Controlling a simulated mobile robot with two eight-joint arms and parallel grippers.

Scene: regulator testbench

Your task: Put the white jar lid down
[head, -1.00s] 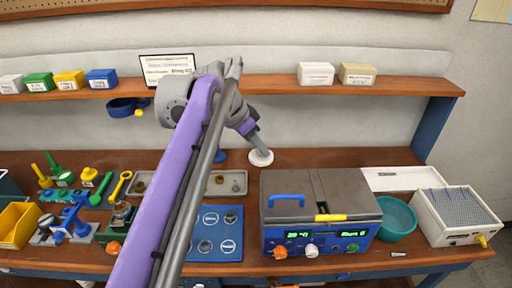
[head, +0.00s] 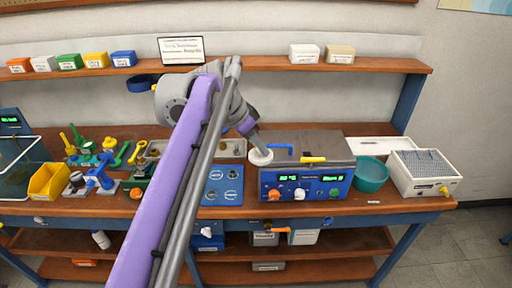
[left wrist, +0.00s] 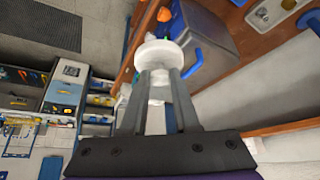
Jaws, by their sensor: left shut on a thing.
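My left gripper (head: 256,142) is shut on the white jar lid (head: 261,157). In the head view the lid shows in front of the left end of the grey-topped instrument box. In the left wrist view the round white lid (left wrist: 158,54) sits at the tips of the two grey fingers (left wrist: 159,78), which pinch a white part of it. No contact of the lid with any surface can be made out. My right gripper is in neither view.
The instrument box (head: 310,145) has a blue handle, a yellow latch and lit displays. A teal bowl (head: 371,175) and a white rack box (head: 425,172) stand to its right. A blue panel (head: 222,187) and a metal tray (head: 232,149) lie to its left.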

